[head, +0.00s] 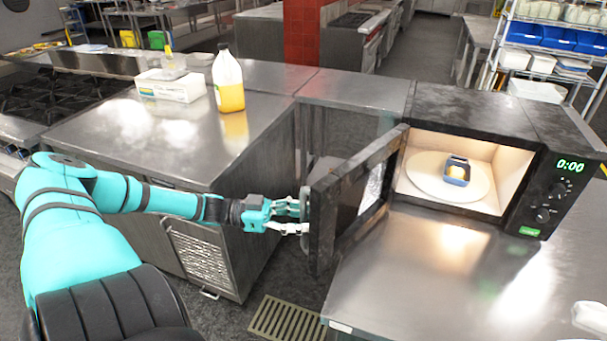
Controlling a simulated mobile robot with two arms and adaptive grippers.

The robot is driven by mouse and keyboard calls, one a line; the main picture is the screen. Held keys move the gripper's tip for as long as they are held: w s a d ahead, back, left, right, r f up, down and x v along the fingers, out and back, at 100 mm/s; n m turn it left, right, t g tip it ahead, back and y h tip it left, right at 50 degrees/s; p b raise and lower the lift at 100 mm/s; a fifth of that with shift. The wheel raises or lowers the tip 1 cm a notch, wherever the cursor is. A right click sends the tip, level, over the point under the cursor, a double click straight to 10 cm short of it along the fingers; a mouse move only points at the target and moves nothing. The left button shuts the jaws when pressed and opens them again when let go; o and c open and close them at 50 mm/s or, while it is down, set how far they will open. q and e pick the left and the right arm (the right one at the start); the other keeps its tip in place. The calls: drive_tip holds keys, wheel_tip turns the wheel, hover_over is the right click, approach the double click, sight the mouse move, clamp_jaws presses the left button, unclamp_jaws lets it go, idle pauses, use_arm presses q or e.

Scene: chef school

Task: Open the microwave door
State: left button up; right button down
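The black microwave (480,125) stands on a steel counter on the right. Its door (349,192) is swung open toward the left, and the lit inside shows. My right gripper is out of view.
A steel counter (180,140) on the left holds a bottle of yellow liquid (229,85) and a white box (171,86). The counter in front of the microwave (440,275) is mostly bare, with a white object (590,317) at its right. A floor grate (287,319) lies below the door.

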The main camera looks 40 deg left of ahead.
use_arm(q)
drive_tip(key=shift+w, duration=0.15)
drive_tip(key=v, duration=1.2)
drive_tip(key=shift+r, duration=0.1)
